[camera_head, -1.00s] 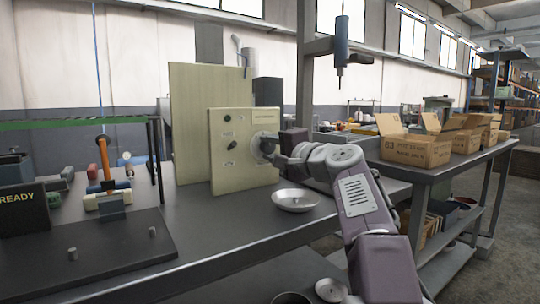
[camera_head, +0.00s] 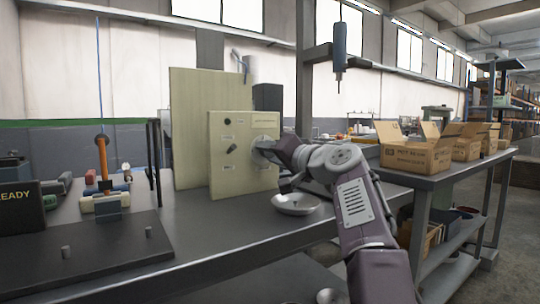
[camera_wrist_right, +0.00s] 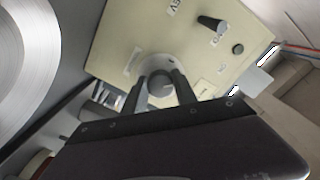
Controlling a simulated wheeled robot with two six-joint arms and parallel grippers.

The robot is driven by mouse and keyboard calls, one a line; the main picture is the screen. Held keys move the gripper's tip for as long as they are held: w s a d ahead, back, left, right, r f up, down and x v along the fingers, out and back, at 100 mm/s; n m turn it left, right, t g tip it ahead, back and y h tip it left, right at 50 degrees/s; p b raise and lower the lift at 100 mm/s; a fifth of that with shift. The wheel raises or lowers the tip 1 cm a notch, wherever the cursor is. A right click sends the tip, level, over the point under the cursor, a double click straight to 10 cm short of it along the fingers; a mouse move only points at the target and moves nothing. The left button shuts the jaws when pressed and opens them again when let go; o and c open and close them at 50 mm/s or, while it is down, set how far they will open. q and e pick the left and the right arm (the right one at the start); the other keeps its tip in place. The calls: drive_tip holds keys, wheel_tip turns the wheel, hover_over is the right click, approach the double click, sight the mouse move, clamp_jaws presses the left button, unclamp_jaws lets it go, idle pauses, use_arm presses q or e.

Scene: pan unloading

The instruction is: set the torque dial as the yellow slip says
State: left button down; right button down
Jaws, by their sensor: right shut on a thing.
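A cream control box (camera_head: 228,180) stands on the bench. A round pale dial (camera_head: 264,140) is on its front, partly hidden by my right gripper (camera_head: 268,151). The right wrist view shows the dial's grey knob (camera_wrist_right: 160,83) between the fingers of my right gripper (camera_wrist_right: 160,92), which is shut on it. A black pointer knob (camera_wrist_right: 211,23) and a small dark button (camera_wrist_right: 237,48) are on the same panel. A small pale yellowish label (camera_wrist_right: 204,88) is beside the dial; its writing is too small to read. My left gripper is out of view.
A dark board (camera_head: 90,255) with pegs and an orange-handled tool (camera_head: 103,160) are at left. Open cardboard boxes (camera_head: 415,155) stand at right.

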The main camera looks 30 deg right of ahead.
idle(0.4)
drive_tip(key=c, duration=1)
unclamp_jaws()
drive_tip(key=s, duration=0.9)
drive_tip(key=shift+d+b, duration=0.35)
drive_tip(key=shift+b, duration=0.05)
drive_tip(key=shift+f, duration=0.1)
